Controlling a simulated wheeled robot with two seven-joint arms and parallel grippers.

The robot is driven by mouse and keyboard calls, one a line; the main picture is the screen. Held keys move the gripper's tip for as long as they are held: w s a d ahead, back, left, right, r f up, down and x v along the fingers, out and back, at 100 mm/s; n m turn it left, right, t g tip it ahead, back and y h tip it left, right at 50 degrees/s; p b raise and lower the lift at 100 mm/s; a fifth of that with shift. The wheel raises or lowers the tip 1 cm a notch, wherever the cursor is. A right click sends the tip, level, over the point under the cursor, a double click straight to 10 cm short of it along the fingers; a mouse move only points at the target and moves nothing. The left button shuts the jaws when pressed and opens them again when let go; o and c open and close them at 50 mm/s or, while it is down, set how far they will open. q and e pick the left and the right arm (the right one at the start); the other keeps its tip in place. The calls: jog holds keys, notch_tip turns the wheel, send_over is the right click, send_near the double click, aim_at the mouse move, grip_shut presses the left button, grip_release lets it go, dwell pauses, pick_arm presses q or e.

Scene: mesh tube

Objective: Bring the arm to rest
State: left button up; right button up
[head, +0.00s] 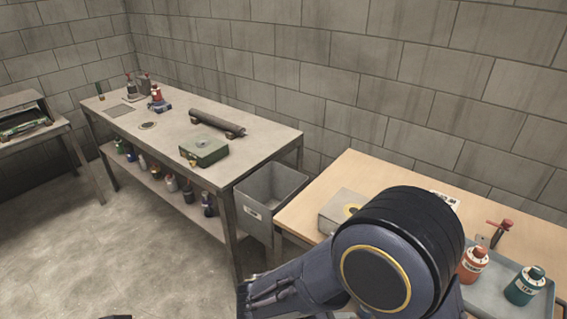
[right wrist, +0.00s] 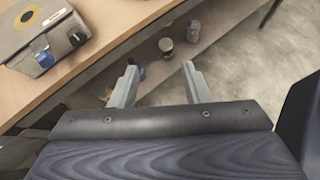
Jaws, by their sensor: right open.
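My right arm reaches in from the lower right of the head view, bent in front of the wooden table (head: 320,195). My right gripper (head: 250,292) is low in the head view, over the floor side of that table. In the right wrist view its two grey fingers (right wrist: 158,78) stand apart with nothing between them. Beyond them are the table's lower shelf and the floor. My left gripper does not show; only a small dark shape sits at the bottom edge of the head view.
A grey box (head: 345,207) and a tray (head: 490,285) with a red canister (head: 472,265) and a green canister (head: 525,287) are on the wooden table. A grey bin (head: 268,195) stands beside a metal bench (head: 255,150) with a green case (head: 204,150). The floor at left is clear.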

jog(key=s+d+r+m+t+y, duration=0.1)
jog(key=s+d+r+m+y, duration=0.3)
jog(key=m, duration=0.7)
jog(key=s+d+r+m+y, duration=0.5)
jog(key=s+m+y, duration=0.3)
jog(key=m+y, duration=0.2)
jog(key=shift+s+r+m+t+y, duration=0.3)
jog(key=shift+r+m+t, duration=0.1)
jog(key=shift+m, duration=0.6)
